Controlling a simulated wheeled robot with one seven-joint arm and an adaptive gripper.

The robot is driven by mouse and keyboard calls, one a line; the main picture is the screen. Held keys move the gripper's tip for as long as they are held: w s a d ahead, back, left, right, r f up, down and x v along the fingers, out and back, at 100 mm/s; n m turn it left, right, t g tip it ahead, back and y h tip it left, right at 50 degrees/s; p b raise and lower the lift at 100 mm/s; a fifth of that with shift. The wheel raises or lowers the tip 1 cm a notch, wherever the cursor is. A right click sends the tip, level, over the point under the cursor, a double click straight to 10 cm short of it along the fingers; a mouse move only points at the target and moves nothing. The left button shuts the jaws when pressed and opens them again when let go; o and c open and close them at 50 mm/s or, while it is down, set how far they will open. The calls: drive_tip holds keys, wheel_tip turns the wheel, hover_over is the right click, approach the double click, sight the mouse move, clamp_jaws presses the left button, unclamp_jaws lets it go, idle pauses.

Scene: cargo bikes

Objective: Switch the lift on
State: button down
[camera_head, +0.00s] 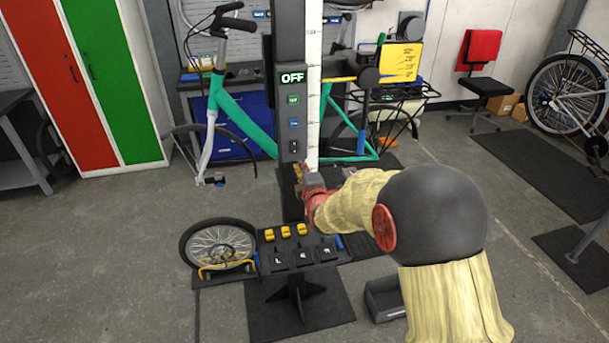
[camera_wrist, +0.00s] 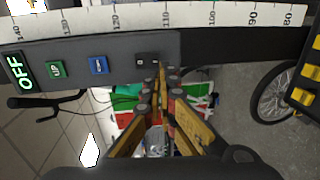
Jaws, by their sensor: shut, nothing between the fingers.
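The lift's column (camera_head: 290,75) stands upright and its display (camera_head: 292,78) reads OFF in green. Below the display are a green UP button (camera_head: 293,100), a blue button (camera_head: 293,124) and a small black switch (camera_head: 293,146). In the wrist view the panel lies sideways, with the display (camera_wrist: 19,72), the green button (camera_wrist: 56,69), the blue button (camera_wrist: 98,65) and the switch (camera_wrist: 147,59). My gripper (camera_head: 299,170) is shut and empty, just below the switch. Its yellow fingertips (camera_wrist: 162,72) are close by the switch; I cannot tell whether they touch it.
A white ruler (camera_head: 314,90) runs along the column. A teal bike frame (camera_head: 240,120) stands behind it. A stand with yellow and black controls (camera_head: 300,256) and a wheel (camera_head: 218,245) are in front. A grey bin (camera_head: 384,300) sits on the floor. Open floor lies at left.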

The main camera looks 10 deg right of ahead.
sight(294, 152)
drive_tip(key=w, duration=0.4)
drive_tip(key=w+b, duration=0.1)
drive_tip(key=w, duration=0.1)
drive_tip(key=shift+w+f, duration=0.4)
drive_tip(key=shift+f+b, duration=0.1)
drive_tip(key=shift+b, duration=0.25)
drive_tip(key=b, duration=0.3)
drive_tip(key=shift+w+f+t, duration=0.35)
drive_tip(key=shift+w+t, duration=0.05)
drive_tip(key=shift+r, duration=0.35)
drive_tip(key=shift+f, duration=0.1)
